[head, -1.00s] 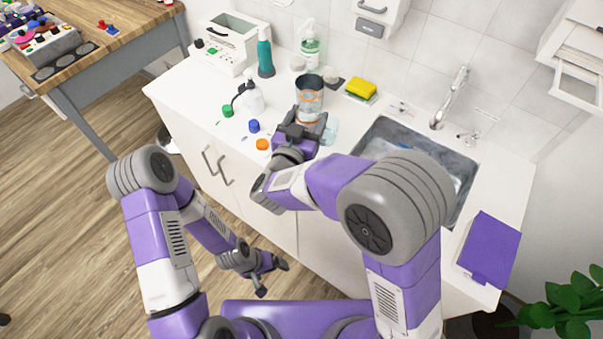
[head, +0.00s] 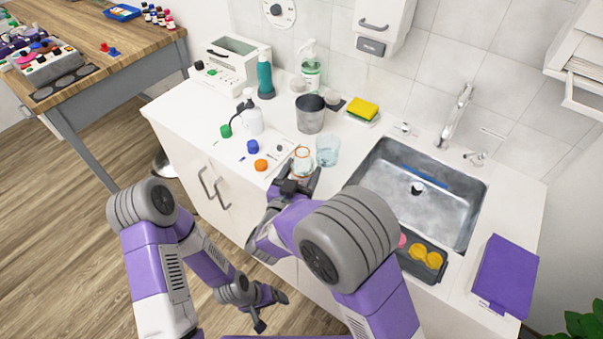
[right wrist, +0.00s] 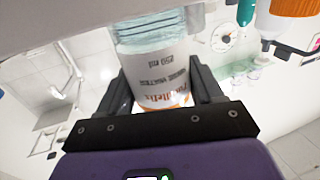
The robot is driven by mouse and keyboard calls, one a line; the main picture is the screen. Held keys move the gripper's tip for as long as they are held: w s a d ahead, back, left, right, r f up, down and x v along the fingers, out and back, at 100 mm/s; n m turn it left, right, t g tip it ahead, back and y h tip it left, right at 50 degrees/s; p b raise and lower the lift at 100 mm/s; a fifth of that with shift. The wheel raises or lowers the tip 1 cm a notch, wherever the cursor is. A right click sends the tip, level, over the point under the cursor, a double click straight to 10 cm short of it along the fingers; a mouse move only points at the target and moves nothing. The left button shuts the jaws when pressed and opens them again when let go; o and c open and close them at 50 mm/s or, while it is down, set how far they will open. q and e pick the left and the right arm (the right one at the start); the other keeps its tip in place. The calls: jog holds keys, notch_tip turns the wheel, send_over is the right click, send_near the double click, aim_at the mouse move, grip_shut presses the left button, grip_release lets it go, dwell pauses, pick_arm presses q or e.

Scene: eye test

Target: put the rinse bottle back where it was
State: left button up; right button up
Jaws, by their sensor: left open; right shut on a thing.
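The rinse bottle (head: 302,161) is a small clear bottle with a white label and orange print. My right gripper (head: 297,183) is shut on it at the counter's front, just left of a clear glass (head: 327,150). In the right wrist view the bottle (right wrist: 158,60) sits between both fingers of the right gripper (right wrist: 160,92), its label print upside down in the picture. I cannot tell whether its base touches the counter. My left gripper (head: 271,311) is open and empty, low over the floor in front of the cabinet.
A grey metal cup (head: 311,116) stands behind the bottle. Green (head: 226,131), blue (head: 253,147) and orange (head: 261,165) caps and a white spout bottle (head: 250,118) stand to the left. A sink (head: 440,205) lies right. A yellow sponge (head: 363,107) lies at the back.

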jog(key=shift+r, duration=0.15)
jog(key=shift+f, duration=0.3)
jog(key=o, duration=1.1)
jog(key=shift+r, duration=0.1)
jog(key=shift+o, duration=0.2)
jog(key=shift+r, duration=0.15)
jog(key=shift+s+a, duration=0.1)
jog(key=shift+s, duration=0.15)
jog(key=p+v, duration=0.2)
jog(key=v, duration=0.9)
jog(key=shift+s, duration=0.25)
